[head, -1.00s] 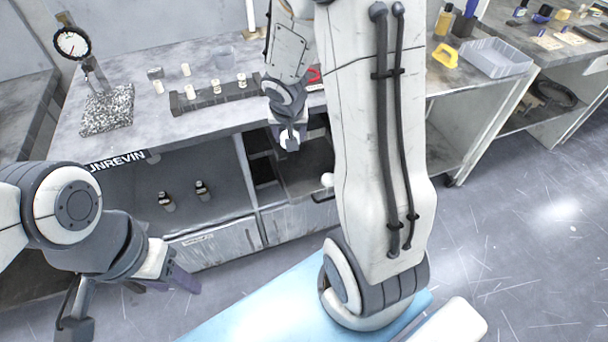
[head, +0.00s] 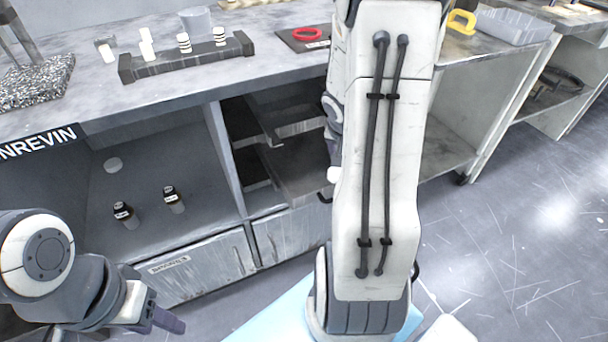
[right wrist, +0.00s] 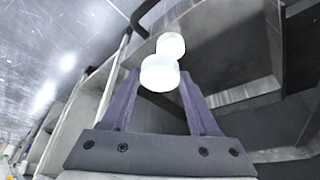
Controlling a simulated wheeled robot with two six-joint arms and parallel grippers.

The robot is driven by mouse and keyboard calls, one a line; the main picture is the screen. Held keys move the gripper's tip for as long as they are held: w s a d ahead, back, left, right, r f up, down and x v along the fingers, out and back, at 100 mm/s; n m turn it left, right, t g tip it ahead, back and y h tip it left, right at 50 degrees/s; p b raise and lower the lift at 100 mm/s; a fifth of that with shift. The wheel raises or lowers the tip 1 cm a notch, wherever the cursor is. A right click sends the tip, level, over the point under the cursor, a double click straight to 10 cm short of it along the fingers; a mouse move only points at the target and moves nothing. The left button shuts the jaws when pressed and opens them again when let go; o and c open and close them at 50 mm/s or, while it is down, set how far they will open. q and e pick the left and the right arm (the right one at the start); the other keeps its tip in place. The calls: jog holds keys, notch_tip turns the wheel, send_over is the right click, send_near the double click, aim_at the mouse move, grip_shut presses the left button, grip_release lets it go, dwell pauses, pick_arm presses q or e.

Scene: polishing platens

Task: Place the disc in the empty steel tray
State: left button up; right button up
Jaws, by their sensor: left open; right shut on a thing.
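My right gripper (right wrist: 158,88) is shut on a short white disc-like piece (right wrist: 159,73), seen in the right wrist view. A second white round piece (right wrist: 171,46) shows just behind it; I cannot tell whether they touch. In the head view my right arm hides most of this gripper, and a white piece (head: 334,174) shows at the arm's edge. A steel tray (head: 300,165) is pulled out of the cabinet below another tray (head: 290,127); their visible parts look bare. My left gripper (head: 160,318) is open and empty at the lower left.
Two dark bottles (head: 170,198) stand in the left compartment. The worktop (head: 80,118) carries a dark rack (head: 185,62) with white pieces, a red ring (head: 307,34) and a granite block (head: 35,82). A black handle (right wrist: 142,18) is close beyond my right gripper.

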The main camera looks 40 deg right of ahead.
jog(key=b, duration=0.5)
send_over(304, 187)
jog(key=a, duration=0.1)
jog(key=f, duration=0.6)
jog(key=shift+s+a+f, duration=0.1)
jog(key=shift+s+f, duration=0.15)
jog(key=shift+s, duration=0.15)
jog(key=shift+f+b, duration=1.3)
jog(key=shift+f, duration=0.65)
jog(key=shift+f, duration=0.1)
jog(key=shift+f, duration=0.15)
jog(key=o, duration=1.4)
jog(key=shift+o, duration=0.2)
